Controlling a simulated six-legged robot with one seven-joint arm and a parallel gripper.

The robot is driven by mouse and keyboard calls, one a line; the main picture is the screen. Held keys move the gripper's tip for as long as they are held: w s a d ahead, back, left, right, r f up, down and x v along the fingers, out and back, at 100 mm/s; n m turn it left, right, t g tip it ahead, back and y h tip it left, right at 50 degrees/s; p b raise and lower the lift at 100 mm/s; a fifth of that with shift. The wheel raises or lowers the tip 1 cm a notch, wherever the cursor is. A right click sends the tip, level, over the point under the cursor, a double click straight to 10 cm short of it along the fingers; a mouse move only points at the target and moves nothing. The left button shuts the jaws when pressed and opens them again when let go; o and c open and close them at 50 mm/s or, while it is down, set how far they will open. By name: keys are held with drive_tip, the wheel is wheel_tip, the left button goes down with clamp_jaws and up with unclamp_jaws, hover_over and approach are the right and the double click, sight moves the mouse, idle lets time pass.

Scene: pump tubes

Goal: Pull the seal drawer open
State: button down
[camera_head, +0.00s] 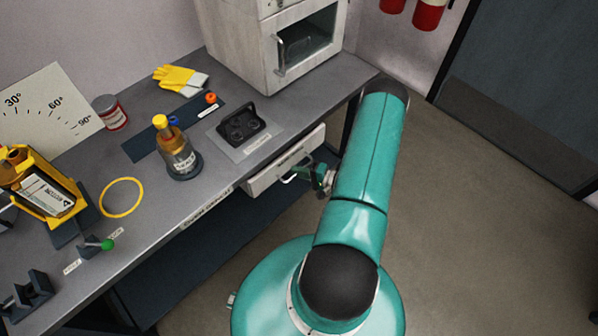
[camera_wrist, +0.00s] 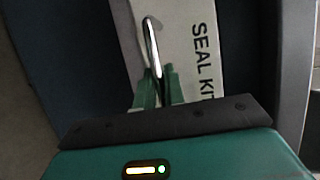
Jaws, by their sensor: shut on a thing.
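The seal drawer (camera_head: 284,163) is a pale drawer front under the bench's edge, below the black case. In the wrist view its front (camera_wrist: 202,40) carries the words "SEAL KIT", cut off at the edge of my gripper's housing. A shiny metal bar handle (camera_wrist: 152,45) stands out from it. My gripper (camera_head: 314,178) reaches the drawer's front from the right. In the wrist view my gripper's green fingers (camera_wrist: 158,88) are shut around the near end of the handle. Whether the drawer stands out from the bench is hard to tell.
The grey bench (camera_head: 215,195) holds a bottle (camera_head: 178,155), a black open case (camera_head: 242,124), yellow gloves (camera_head: 181,79), a red-labelled can (camera_head: 110,112) and a yellow ring (camera_head: 121,197). A cabinet (camera_head: 270,45) stands at the back. The floor (camera_head: 470,210) right of my arm is clear.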

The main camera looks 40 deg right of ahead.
drive_tip(key=s, duration=2.2)
drive_tip(key=shift+d, duration=0.35)
drive_tip(key=c, duration=1.5)
unclamp_jaws()
drive_tip(key=v, duration=1.3)
drive_tip(key=shift+s+d, duration=0.15)
drive_tip(key=shift+s, duration=0.15)
drive_tip(key=shift+w+r, duration=0.1)
drive_tip(key=shift+r, duration=0.15)
